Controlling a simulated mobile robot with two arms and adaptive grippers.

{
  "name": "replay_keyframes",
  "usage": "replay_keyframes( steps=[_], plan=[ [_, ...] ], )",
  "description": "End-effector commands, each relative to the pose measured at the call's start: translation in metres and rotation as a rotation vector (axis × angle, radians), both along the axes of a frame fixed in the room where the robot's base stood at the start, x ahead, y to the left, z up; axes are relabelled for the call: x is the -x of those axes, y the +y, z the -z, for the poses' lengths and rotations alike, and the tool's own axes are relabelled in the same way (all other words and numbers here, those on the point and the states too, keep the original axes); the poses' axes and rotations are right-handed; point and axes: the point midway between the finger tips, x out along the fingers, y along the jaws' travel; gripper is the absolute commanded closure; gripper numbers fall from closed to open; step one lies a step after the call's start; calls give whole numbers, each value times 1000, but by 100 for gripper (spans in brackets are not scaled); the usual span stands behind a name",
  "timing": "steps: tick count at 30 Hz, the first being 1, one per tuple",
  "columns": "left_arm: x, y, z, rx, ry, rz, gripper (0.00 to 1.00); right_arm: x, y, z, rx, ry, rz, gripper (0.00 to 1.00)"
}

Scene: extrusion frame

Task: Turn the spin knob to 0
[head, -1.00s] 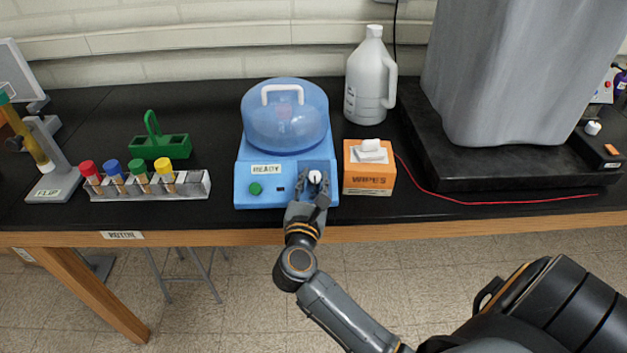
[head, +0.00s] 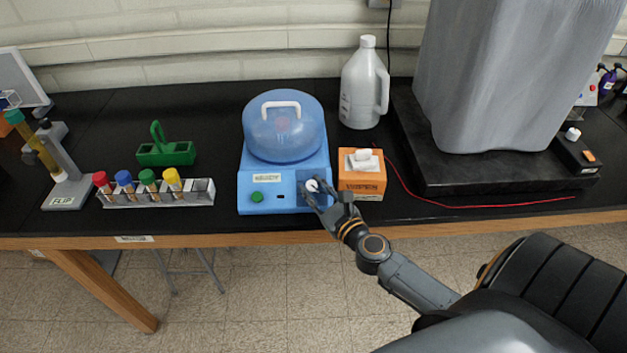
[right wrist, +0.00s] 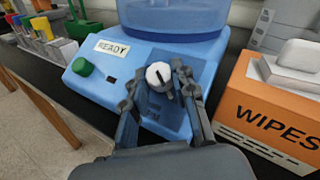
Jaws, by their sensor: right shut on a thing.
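The spin knob is a white round knob (head: 312,185) on the front right of a blue centrifuge (head: 240,190) with a clear blue domed lid. In the right wrist view the knob (right wrist: 159,76) shows a dark pointer line on its face. My right gripper (head: 318,193) is shut on the knob, one finger on each side; its fingers also show in the right wrist view (right wrist: 159,95). The scale around the knob is too small and partly hidden to read. A "READY" label (right wrist: 112,48) and a green button (right wrist: 82,67) are left of the knob. My left gripper is not in view.
An orange wipes box (head: 362,184) stands close to the right of the centrifuge, near my right gripper. A white jug (head: 360,90) stands behind it. A tube rack (head: 200,192) with several capped tubes and a green carrier (head: 165,153) are to the left.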

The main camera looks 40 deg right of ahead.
Motion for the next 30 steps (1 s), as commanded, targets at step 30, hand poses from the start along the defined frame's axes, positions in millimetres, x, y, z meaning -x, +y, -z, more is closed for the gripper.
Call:
replay_keyframes(
  steps=[30],
  plan=[
    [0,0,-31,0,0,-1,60,-6,-10,-6,444,269,-798,100]
  ],
)
